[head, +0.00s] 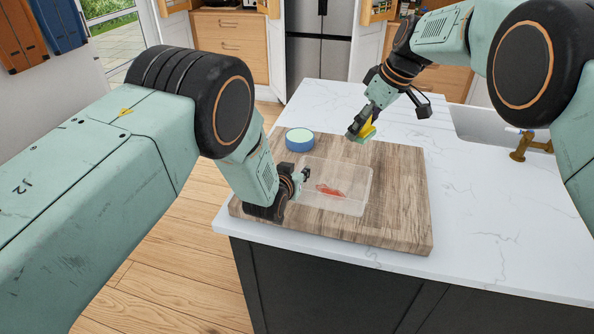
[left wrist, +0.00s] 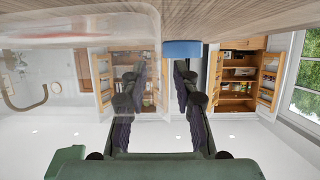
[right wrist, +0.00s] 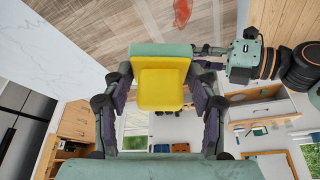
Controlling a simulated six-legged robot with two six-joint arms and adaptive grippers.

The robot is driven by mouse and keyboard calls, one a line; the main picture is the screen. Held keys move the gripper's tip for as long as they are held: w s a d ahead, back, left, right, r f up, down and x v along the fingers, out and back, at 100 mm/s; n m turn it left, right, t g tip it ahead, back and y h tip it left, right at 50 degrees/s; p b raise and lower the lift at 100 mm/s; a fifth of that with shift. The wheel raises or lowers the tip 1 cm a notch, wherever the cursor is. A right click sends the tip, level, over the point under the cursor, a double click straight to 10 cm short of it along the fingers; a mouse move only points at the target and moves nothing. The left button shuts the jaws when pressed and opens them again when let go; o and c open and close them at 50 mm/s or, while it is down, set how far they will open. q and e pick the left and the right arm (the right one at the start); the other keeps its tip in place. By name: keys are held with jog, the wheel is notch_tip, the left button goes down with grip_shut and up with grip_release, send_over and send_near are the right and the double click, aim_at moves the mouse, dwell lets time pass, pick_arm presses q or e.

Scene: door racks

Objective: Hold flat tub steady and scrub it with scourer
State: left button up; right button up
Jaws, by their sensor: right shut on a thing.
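The flat tub (head: 350,178) is clear and see-through. It lies on the wooden board with a red smear (head: 329,191) on it. My left gripper (head: 296,179) is low at the tub's left side. In the left wrist view its fingers (left wrist: 161,78) are apart, one seen through the tub's clear wall and one outside it. My right gripper (head: 364,124) is shut on the scourer (right wrist: 163,84), which has a yellow body and a green face. It holds the scourer above the board's far edge, apart from the tub.
The wooden board (head: 402,205) lies on a white marble counter (head: 480,235). A round blue container (head: 299,140) with a pale top stands at the board's far left corner. A sink with a brass tap (head: 527,146) is at the right. The counter right of the board is clear.

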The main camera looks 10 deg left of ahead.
pick_arm(q)
jog(key=shift+c, duration=0.2)
jog(key=shift+s, duration=0.1)
grip_shut()
jog(key=shift+o, duration=0.5)
grip_release()
jog(key=v, duration=1.2)
jog(key=shift+f, duration=0.1)
